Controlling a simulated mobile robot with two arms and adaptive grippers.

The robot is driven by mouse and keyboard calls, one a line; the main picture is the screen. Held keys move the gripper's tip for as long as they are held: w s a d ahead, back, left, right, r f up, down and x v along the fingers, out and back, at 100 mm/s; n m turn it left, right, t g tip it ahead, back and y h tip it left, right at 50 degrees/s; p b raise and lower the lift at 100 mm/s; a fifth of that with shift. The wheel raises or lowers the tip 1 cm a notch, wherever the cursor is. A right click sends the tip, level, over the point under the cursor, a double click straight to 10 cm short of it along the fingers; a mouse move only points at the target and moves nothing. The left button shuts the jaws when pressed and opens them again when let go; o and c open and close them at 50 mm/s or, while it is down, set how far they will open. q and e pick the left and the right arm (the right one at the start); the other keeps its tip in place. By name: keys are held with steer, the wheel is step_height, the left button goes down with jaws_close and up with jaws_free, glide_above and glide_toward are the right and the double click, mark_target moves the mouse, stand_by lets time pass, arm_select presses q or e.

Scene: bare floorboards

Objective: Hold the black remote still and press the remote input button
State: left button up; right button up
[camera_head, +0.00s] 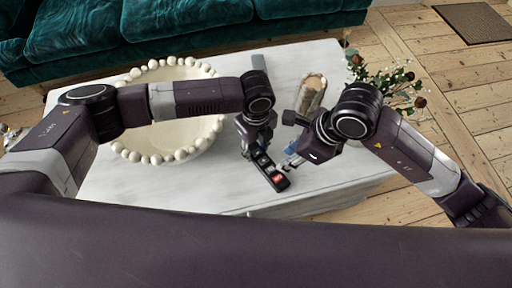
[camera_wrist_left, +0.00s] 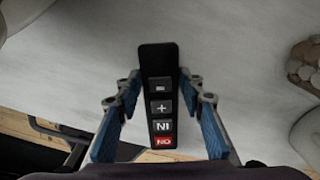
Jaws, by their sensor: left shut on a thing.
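In the left wrist view the remote (camera_wrist_left: 158,60) shows a column of buttons: a small dark one, a plus button, an input-like grey button (camera_wrist_left: 162,126) and a red button (camera_wrist_left: 162,142). My left gripper (camera_head: 258,154) is shut on the remote; its blue-padded fingers (camera_wrist_left: 160,108) stand on both sides of it. My right gripper (camera_head: 290,161) is close to the remote's right side, apart from it; its finger opening is hard to make out.
A large bowl with a beaded rim (camera_head: 131,153) stands on the white table (camera_head: 215,190) at the left. A light brown vessel (camera_head: 312,92) and a flower arrangement (camera_head: 390,82) are behind my right arm. A teal sofa (camera_head: 180,18) stands at the back.

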jaws_close()
stand_by(1.3)
